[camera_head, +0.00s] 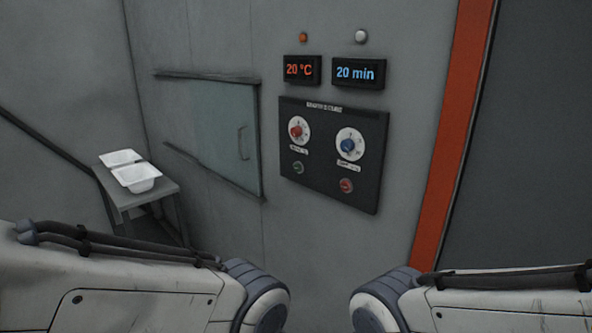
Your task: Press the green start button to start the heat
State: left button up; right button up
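A dark control panel (334,188) is mounted on the grey wall. The small green button (298,168) sits at its lower left, below a dial with a red knob (296,131). A red button (346,185) sits at its lower right, below a dial with a blue knob (348,145). Above the panel, a red display (301,69) reads 20 °C and a blue display (358,73) reads 20 min. My two arms come in from the left and right along the bottom edge, below the panel. Both grippers are out of view.
An orange lamp (303,38) and a pale lamp (361,37) are above the displays. A closed sliding door (222,130) is left of the panel. White tub shells (137,178) rest on a small grey table (150,193). An orange post (452,140) stands at right.

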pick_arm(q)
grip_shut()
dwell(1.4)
